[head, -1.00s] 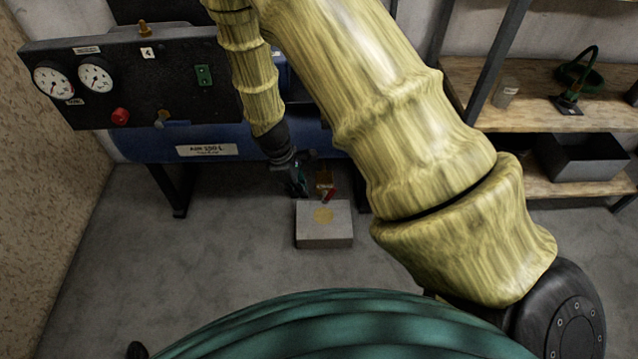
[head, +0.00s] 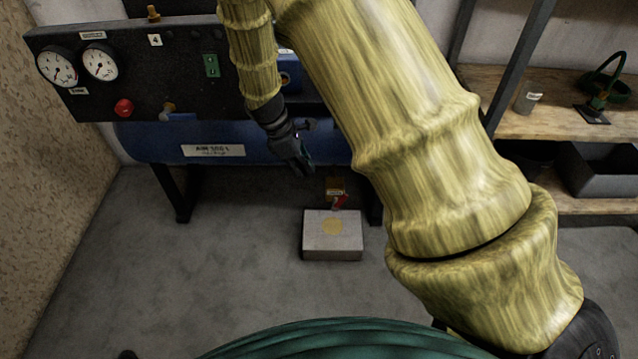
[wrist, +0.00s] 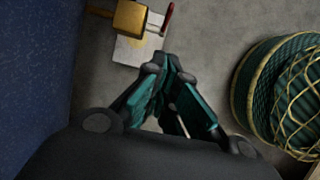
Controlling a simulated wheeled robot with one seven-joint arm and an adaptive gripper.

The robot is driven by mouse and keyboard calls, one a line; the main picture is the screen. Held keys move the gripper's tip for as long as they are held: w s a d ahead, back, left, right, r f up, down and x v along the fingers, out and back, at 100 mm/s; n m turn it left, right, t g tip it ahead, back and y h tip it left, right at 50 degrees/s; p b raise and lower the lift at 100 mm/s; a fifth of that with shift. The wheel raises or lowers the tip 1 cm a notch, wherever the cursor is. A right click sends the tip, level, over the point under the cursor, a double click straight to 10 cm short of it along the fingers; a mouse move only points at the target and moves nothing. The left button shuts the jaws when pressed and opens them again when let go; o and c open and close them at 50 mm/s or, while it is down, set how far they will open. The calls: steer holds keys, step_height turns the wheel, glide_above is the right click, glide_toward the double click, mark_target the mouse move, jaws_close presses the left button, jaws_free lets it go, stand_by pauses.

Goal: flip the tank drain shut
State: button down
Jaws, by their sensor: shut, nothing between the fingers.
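The tank drain is a small brass valve (head: 335,186) under the blue tank (head: 160,145), with a red lever (head: 340,202) at its front. In the wrist view the brass body (wrist: 129,18) is at the top, and the red lever (wrist: 168,18) stands off to its right, angled across the body's outlet side. My gripper (head: 306,170) is shut and empty, above and left of the drain in the head view. In the wrist view my gripper's fingertips (wrist: 168,66) are together, below and apart from the lever. Nothing hides the lever there.
A grey block (head: 318,248) with a yellowish spot lies on the floor below the drain. A black gauge panel (head: 185,75) is above the tank. Wooden shelves (head: 500,118) stand at right. The floor (head: 130,270) in front is mostly clear.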

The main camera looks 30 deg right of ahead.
steer(key=b, duration=0.4)
glide_toward(336, 203)
step_height(336, 203, down, 3)
steer(key=w+a, duration=0.1)
steer(key=a, duration=0.1)
steer(key=shift+s+d+f+b, duration=0.25)
steer(key=shift+s+d+b, duration=0.1)
steer(key=shift+d, duration=0.2)
steer(key=shift+s+d+f+b, duration=0.3)
steer(key=shift+d+b, duration=0.05)
steer(key=shift+d, duration=0.2)
steer(key=shift+s+d+f+b, duration=0.25)
steer(key=shift+s+d+b, duration=0.1)
steer(key=shift+d, duration=0.2)
steer(key=shift+d+r+p, duration=0.1)
steer(key=shift+r+p, duration=0.1)
steer(key=shift+p, duration=0.35)
